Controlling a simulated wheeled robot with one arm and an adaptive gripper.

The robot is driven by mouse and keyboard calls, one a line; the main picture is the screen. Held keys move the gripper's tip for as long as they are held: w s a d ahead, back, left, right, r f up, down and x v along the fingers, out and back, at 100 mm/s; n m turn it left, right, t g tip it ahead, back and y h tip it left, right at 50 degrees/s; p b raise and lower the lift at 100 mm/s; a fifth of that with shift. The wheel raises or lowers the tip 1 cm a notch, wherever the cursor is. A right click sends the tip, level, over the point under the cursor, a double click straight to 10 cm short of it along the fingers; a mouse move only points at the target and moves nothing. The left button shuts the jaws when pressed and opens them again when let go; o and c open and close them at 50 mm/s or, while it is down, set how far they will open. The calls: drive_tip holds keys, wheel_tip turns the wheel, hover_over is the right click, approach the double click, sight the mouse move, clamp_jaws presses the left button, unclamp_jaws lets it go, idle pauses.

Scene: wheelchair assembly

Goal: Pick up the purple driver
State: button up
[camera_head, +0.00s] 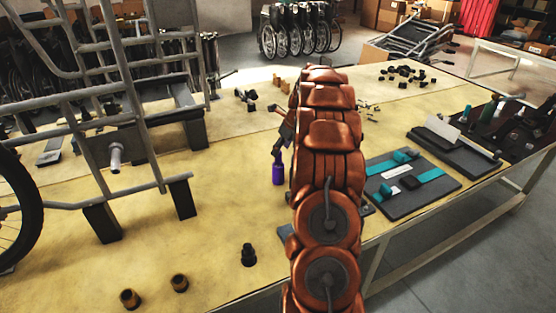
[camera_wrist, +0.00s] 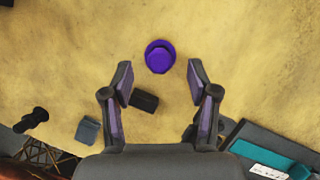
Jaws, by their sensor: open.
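The purple driver (camera_head: 278,170) stands upright on the yellow tabletop, just left of my arm in the head view. In the wrist view the purple driver (camera_wrist: 160,56) is seen from above as a round purple shape, a little beyond the fingertips and between their lines. My gripper (camera_wrist: 160,76) is open and empty, with one finger on each side of the driver's line. In the head view my gripper (camera_head: 284,128) is partly hidden behind my copper-coloured arm. I cannot tell the exact height of the fingertips above the driver.
A small black block (camera_wrist: 145,101) lies between the fingers in the wrist view. A dark tray with teal strips (camera_head: 412,184) lies right of my arm. A metal wheelchair frame (camera_head: 125,110) stands at the left. Small dark parts (camera_head: 249,255) stand near the front edge.

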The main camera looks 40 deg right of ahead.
sight(278, 157)
drive_tip(key=shift+s+p+x, duration=0.2)
drive_tip(key=shift+p+x, duration=0.65)
drive_tip(key=shift+x, duration=1.75)
drive_tip(key=shift+f, duration=0.1)
drive_tip(key=shift+c, duration=0.4)
clamp_jaws()
